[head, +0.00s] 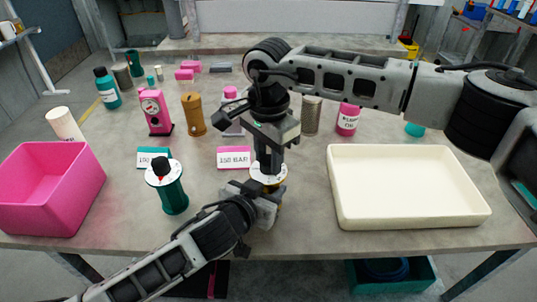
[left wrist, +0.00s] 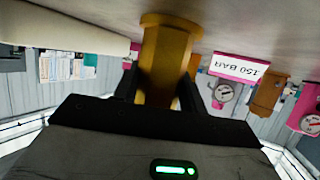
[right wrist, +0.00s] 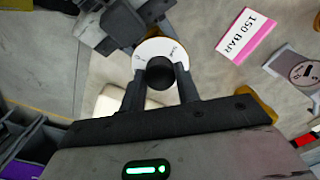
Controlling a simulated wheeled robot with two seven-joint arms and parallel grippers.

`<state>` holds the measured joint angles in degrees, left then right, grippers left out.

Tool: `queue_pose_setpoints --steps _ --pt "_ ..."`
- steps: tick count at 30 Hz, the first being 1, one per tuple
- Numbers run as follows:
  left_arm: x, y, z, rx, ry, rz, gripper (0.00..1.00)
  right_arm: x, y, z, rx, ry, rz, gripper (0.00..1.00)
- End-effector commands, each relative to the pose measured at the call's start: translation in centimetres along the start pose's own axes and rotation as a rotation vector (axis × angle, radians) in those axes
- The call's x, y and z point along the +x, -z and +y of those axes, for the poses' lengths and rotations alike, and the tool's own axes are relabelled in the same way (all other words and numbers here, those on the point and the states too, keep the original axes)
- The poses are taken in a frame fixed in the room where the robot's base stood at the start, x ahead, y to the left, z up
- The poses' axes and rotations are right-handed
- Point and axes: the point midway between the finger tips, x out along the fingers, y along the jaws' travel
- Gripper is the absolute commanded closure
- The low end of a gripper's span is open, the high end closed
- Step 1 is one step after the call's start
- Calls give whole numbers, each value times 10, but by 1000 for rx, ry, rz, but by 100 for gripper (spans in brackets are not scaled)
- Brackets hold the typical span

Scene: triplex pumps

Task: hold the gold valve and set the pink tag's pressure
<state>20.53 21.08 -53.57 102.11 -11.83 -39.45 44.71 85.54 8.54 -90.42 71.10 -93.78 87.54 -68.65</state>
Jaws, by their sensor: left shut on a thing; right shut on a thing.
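The gold valve (left wrist: 166,60) stands upright on the table; its white dial (head: 268,173) and black knob (right wrist: 160,72) are on top. My left gripper (head: 266,200) is shut on the valve's gold body from the near side. My right gripper (head: 269,160) comes from above and is shut on the black knob, a finger on each side. The pink tag (head: 234,157) stands just left of the valve and reads 150 BAR; it also shows in the right wrist view (right wrist: 246,36). The dial's marks are too small to read.
A green valve (head: 168,186) with a black knob and a teal tag (head: 152,157) stand left. A pink bin (head: 50,190) is at far left, a cream tray (head: 408,218) at right. Pink gauge (head: 155,110), amber cylinder (head: 193,114) and bottles stand behind.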

Motion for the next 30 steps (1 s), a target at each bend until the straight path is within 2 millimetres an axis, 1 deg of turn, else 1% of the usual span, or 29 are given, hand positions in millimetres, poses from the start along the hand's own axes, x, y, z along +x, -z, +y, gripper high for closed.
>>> queue_pose_setpoints --steps 6,7,8,9,17,20,23,30 --pt "0 -2 -1 1 3 -5 93 -1 2 0 4 2 4 91" --pt "0 -2 -1 1 3 -5 93 -1 2 0 4 2 4 60" --pt "0 -2 -1 1 3 -5 93 -1 2 0 5 2 4 51" --pt "0 -2 -1 1 3 -5 93 -1 2 0 4 2 4 46" --pt "0 -2 -1 1 2 -5 93 -1 1 0 3 1 2 46" --pt "0 -2 -1 1 2 -5 93 -7 1 -1 3 3 2 46" --pt "0 -2 0 1 2 -5 93 -21 1 -1 3 3 3 46" --pt "0 -2 0 1 2 -5 93 -72 1 -1 4 5 4 46"
